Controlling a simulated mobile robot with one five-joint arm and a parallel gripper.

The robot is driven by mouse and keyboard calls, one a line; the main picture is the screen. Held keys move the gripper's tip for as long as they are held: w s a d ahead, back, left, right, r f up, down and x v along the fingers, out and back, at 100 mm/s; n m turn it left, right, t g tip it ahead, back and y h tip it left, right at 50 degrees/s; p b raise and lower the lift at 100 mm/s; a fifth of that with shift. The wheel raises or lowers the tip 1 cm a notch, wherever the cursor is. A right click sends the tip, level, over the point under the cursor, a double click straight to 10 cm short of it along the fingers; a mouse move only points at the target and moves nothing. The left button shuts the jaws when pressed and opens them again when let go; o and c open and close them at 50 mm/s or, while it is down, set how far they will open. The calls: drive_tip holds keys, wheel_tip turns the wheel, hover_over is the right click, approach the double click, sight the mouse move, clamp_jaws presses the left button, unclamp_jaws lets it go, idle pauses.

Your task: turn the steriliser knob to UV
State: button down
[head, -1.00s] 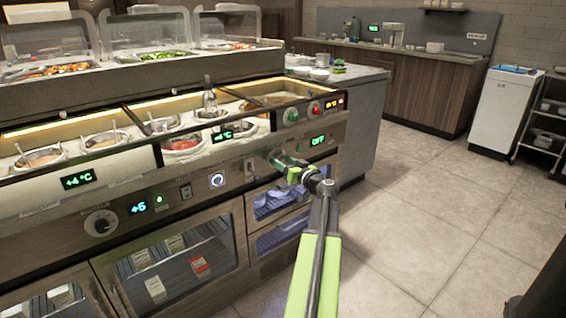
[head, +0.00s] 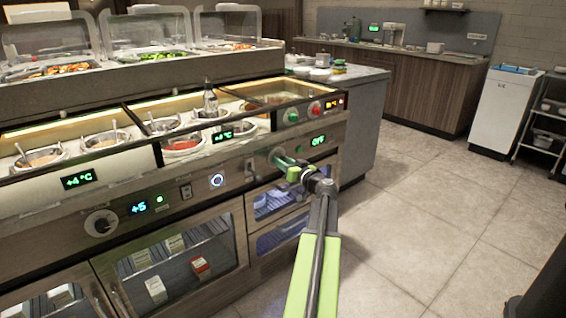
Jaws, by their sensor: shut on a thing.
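The steriliser knob (head: 274,153) is on the front panel of the counter, left of a green display (head: 318,140) that reads OFF. My gripper (head: 281,159) reaches up to the panel and is shut on the knob. The fingers hide most of the knob, so its pointer and the marks around it cannot be read. Below the panel are the steriliser drawers (head: 281,203) with a bluish glow behind their glass, both closed.
Another knob (head: 101,222) and a +5 display (head: 139,208) sit further left on the panel. Sauce wells line the counter top. The tiled floor (head: 440,220) to the right is clear.

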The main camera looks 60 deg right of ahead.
drive_tip(key=shift+m, duration=0.4)
drive_tip(key=m+p, duration=0.1)
drive_tip(key=m, duration=0.7)
drive_tip(key=shift+s+d+m, duration=0.1)
drive_tip(key=shift+m, duration=0.2)
idle(0.3)
drive_tip(key=c, duration=1)
unclamp_jaws()
